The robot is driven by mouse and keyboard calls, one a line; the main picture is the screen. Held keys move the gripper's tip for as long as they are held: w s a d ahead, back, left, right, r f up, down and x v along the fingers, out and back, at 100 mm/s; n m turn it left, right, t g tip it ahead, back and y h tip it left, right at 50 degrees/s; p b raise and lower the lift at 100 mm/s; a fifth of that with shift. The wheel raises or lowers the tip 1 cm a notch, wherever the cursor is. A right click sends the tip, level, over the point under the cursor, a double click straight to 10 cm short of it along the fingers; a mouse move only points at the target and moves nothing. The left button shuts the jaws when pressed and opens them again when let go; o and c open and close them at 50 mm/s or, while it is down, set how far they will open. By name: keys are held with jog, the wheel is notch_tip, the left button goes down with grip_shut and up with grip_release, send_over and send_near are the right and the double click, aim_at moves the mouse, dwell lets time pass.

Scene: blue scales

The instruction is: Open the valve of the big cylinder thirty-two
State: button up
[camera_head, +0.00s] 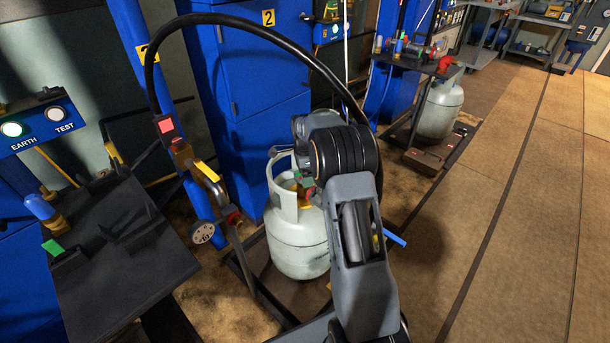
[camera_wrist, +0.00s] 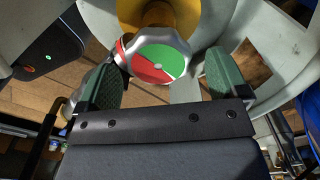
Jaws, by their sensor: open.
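The big pale grey-green cylinder (camera_head: 297,250) stands upright on a low platform beside the blue column, with a raised collar around its top. No number thirty-two can be read on it. In the wrist view, its valve handwheel (camera_wrist: 157,62) is a silver-rimmed round knob with a red and green face, on a yellow-brass stem (camera_wrist: 150,14). My gripper (camera_wrist: 162,78) is open, with its green-padded fingers either side of the knob. The left finger is close to the rim; contact cannot be told. In the head view, my arm partly hides the valve.
A black hose (camera_head: 262,32) arches over my arm. A yellow-handled device with a gauge (camera_head: 203,232) stands left of the cylinder. A dark bench (camera_head: 130,265) is at left. Another cylinder (camera_head: 439,110) stands farther back. Brown floor (camera_head: 510,220) at right is clear.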

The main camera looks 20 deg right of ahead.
jog(key=shift+f, duration=0.2)
jog(key=shift+c, duration=0.2)
jog(key=c, duration=0.9)
